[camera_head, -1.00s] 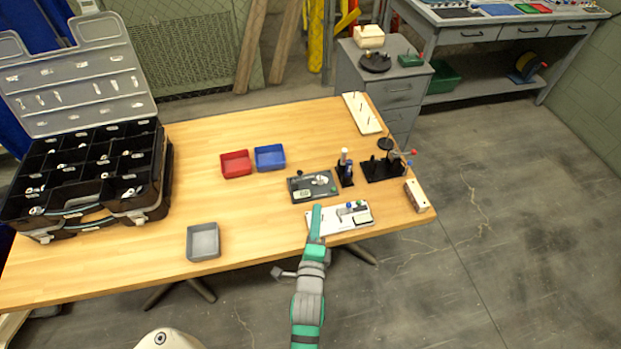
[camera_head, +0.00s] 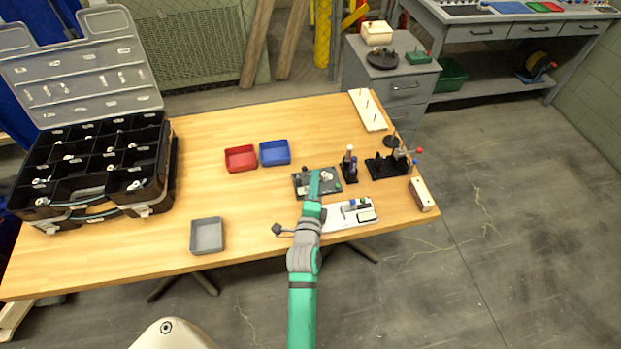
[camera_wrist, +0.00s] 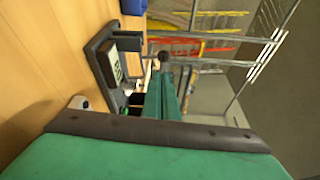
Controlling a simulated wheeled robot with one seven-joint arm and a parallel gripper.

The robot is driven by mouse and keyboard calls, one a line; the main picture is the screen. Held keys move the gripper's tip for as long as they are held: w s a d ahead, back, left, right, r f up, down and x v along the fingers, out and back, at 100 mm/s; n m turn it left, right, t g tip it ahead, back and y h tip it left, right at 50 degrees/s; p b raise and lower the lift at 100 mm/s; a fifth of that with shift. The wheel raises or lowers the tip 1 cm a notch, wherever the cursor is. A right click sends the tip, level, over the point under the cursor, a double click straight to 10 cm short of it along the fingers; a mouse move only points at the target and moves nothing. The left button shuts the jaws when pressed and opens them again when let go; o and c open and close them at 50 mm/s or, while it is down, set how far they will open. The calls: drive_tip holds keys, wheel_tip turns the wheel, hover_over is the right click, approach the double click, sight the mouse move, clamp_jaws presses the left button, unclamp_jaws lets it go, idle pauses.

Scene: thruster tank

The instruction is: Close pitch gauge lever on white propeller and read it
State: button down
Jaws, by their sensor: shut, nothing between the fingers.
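The pitch gauge (camera_head: 299,190) is a dark plate on the wooden table; its small display also shows in the wrist view (camera_wrist: 112,66). A small white piece sits on the plate, mostly hidden behind my arm, so I cannot make out the propeller or the lever's position. My gripper (camera_head: 314,174) is shut and empty, with its tip over or just above the middle of the plate.
A white board with a gauge (camera_head: 350,214) lies just in front of the plate. A black stand (camera_head: 349,170) and a black fixture (camera_head: 385,168) stand to the right. Red (camera_head: 240,158), blue (camera_head: 275,153) and grey (camera_head: 207,236) trays lie left.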

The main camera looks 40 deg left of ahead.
drive_tip(key=shift+s+a, duration=0.15)
drive_tip(key=shift+a, duration=0.4)
drive_tip(key=shift+s, duration=0.1)
drive_tip(key=shift+s+a+r+n+t, duration=0.2)
drive_tip(key=shift+n+t, duration=0.1)
drive_tip(key=shift+n, duration=0.35)
drive_tip(key=shift+s+a+r+n+t, duration=0.15)
drive_tip(key=shift+n+t, duration=0.15)
drive_tip(key=shift+n, duration=0.35)
drive_tip(key=shift+s+a+r+y, duration=0.15)
drive_tip(key=shift+s+y, duration=0.1)
drive_tip(key=shift+y, duration=0.05)
drive_tip(key=s+d, duration=0.2)
drive_tip(key=d, duration=0.1)
drive_tip(key=s+d, duration=0.5)
drive_tip(key=shift+s+d, duration=0.3)
drive_tip(key=shift+d, duration=0.1)
